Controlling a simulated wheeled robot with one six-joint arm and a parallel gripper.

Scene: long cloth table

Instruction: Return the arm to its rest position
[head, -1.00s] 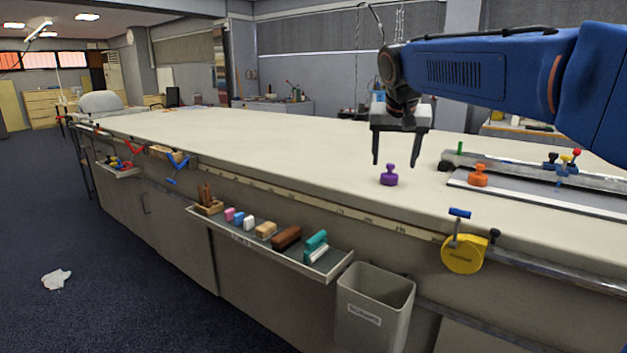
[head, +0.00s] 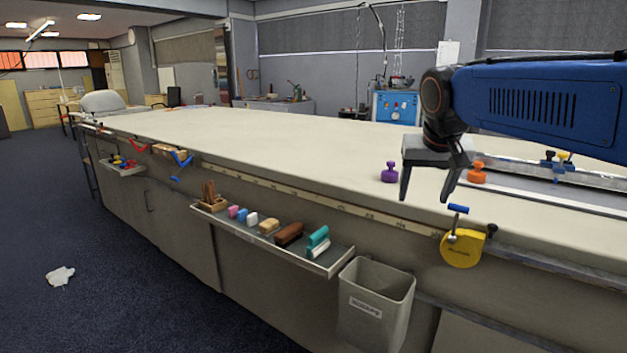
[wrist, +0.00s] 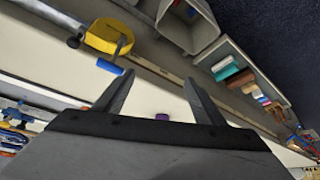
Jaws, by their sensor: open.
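My gripper (head: 424,198) is open and empty in the head view. Its two fingers point down over the near edge of the cloth table (head: 290,145). A purple knobbed piece (head: 389,173) stands upright on the table just left of the fingers, apart from them. In the wrist view my gripper (wrist: 158,85) shows two spread fingers with nothing held. A small purple part (wrist: 162,116) shows between them near the palm edge. My blue arm reaches in from the right in the head view.
An orange knobbed piece (head: 477,172) stands right of my gripper, by a metal rail. A yellow tape reel (head: 461,249) with a blue handle hangs at the table edge. A tray (head: 335,264) of brushes and blocks and a grey bin (head: 376,302) are below. The left tabletop is clear.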

